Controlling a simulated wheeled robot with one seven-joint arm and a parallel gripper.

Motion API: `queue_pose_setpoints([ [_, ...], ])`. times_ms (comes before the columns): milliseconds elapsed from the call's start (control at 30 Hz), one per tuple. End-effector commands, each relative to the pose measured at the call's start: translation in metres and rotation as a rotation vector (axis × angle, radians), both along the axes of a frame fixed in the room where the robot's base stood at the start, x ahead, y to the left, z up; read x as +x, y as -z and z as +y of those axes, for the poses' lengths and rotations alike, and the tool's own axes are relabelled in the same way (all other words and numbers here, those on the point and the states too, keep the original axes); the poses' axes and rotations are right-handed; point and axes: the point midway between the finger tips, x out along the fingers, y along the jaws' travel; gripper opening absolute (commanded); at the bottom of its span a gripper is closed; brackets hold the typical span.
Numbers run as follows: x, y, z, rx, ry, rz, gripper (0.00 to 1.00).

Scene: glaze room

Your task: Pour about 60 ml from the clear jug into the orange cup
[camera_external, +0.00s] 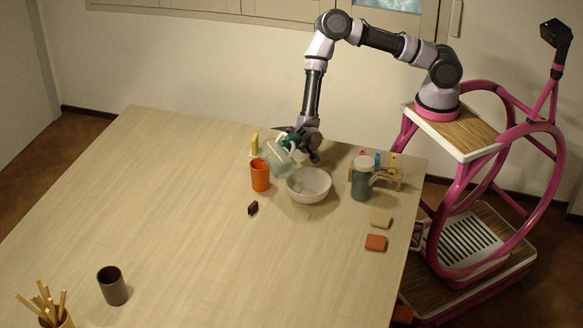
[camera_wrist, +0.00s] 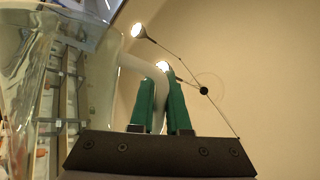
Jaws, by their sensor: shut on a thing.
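My gripper (camera_external: 297,136) has green fingers and is shut on the handle of the clear jug (camera_external: 277,160). In the external view the jug is held above the table, tilted to the left, with its mouth near the top of the orange cup (camera_external: 260,177). The cup stands upright on the table; its inside is hard to see. In the wrist view the jug (camera_wrist: 55,80) fills the left side, and my gripper (camera_wrist: 160,95) pinches its pale handle. I cannot tell whether liquid is flowing or how much is in the cup.
A white bowl (camera_external: 309,186) stands right of the cup, close to the jug. A yellow object (camera_external: 254,145) is behind the cup. A dark lidded jar (camera_external: 361,182) stands at right before a small wooden rack (camera_external: 387,176).

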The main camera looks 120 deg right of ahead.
Motion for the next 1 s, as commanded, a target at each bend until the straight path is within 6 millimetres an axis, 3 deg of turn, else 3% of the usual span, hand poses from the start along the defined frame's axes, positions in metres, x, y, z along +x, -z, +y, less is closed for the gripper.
queue_pose_setpoints([
  [333, 0.0, 0.0, 0.002, -0.002, -0.004, -0.003, 0.0],
  [500, -0.005, 0.026, 0.032, -0.27, -0.004, -0.037, 0.0],
  [600, -0.006, 0.031, 0.041, -0.424, -0.001, -0.058, 0.0],
  [1000, -0.004, 0.048, 0.049, -0.566, 0.004, -0.073, 0.0],
])
